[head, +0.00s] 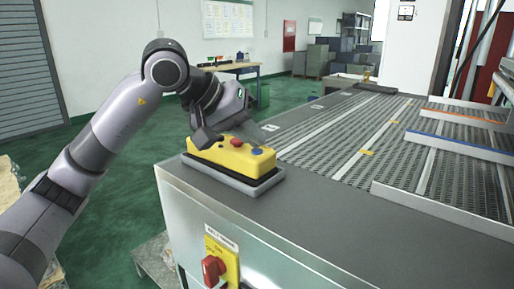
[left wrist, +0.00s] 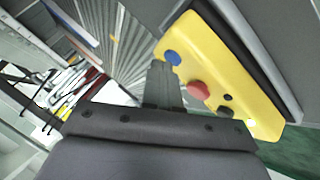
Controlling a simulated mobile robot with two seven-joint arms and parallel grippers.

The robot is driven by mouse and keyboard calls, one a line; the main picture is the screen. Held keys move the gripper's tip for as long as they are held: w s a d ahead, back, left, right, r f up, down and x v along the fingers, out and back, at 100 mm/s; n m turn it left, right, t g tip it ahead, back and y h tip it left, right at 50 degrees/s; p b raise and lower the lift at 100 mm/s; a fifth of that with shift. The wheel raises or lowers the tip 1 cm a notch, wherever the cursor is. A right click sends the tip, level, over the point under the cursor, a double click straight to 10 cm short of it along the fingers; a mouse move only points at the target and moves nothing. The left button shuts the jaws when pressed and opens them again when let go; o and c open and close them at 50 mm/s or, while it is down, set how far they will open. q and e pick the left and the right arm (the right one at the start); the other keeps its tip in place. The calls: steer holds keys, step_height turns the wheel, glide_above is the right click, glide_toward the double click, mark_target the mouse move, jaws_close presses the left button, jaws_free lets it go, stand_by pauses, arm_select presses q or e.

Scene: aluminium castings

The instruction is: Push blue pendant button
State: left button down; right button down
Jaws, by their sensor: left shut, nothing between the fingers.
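A yellow pendant (head: 215,153) lies in a grey tray (head: 240,183) on the near left corner of the grey worktop. It carries a blue button (head: 257,151) at its right end and a red button (head: 236,142) nearer the middle. My right gripper is not in view.
A red rotary switch (head: 212,268) on a yellow plate is on the cabinet front below. The slatted conveyor bed (head: 365,130), with raised rails, extends behind and right of the pendant. The grey worktop (head: 310,205) right of the tray is clear.

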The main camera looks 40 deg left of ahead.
mark_target(252, 151)
arm_select(q)
steer(key=shift+r+p, duration=0.85)
steer(key=shift+r, duration=0.05)
steer(key=shift+r, duration=0.1)
step_height(252, 151, up, 5)
steer(key=p, duration=0.4)
stand_by(0.7)
